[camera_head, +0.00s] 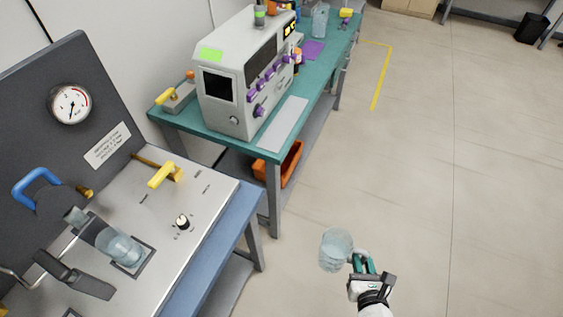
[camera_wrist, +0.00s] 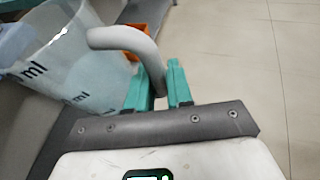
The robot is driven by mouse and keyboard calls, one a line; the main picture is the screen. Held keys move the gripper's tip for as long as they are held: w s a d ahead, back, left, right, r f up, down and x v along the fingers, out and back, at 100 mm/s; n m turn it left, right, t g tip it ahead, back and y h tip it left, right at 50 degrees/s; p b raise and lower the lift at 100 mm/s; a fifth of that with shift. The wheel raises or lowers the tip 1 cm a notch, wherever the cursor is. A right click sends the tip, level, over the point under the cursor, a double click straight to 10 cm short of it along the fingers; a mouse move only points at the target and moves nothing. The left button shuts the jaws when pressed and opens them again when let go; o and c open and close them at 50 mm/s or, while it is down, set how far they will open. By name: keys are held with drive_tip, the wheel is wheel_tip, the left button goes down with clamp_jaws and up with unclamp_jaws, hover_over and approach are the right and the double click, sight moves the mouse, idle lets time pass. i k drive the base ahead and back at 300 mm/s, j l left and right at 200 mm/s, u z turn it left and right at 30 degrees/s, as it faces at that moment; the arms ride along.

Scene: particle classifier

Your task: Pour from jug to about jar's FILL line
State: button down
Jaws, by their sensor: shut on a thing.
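My gripper (camera_head: 366,262) is shut on the handle of a clear jug (camera_head: 335,249), holding it over open floor to the right of the benches. In the wrist view the green fingers (camera_wrist: 160,88) close around the jug's pale handle, and the jug (camera_wrist: 75,60) shows "ml" marks on its wall. I cannot clearly tell its liquid level. A clear jar (camera_head: 121,248) with a narrower neck and bluish contents stands on the metal panel at the left, apart from the jug. Its FILL line cannot be made out.
A gauge (camera_head: 71,104) is on the upright board. A green bench (camera_head: 190,128) holds a grey instrument (camera_head: 240,75).

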sight(113, 242)
drive_tip(key=k+j, duration=0.25)
drive_tip(key=j, duration=0.15)
drive_tip(key=k+j, duration=0.45)
drive_tip(key=j, duration=0.3)
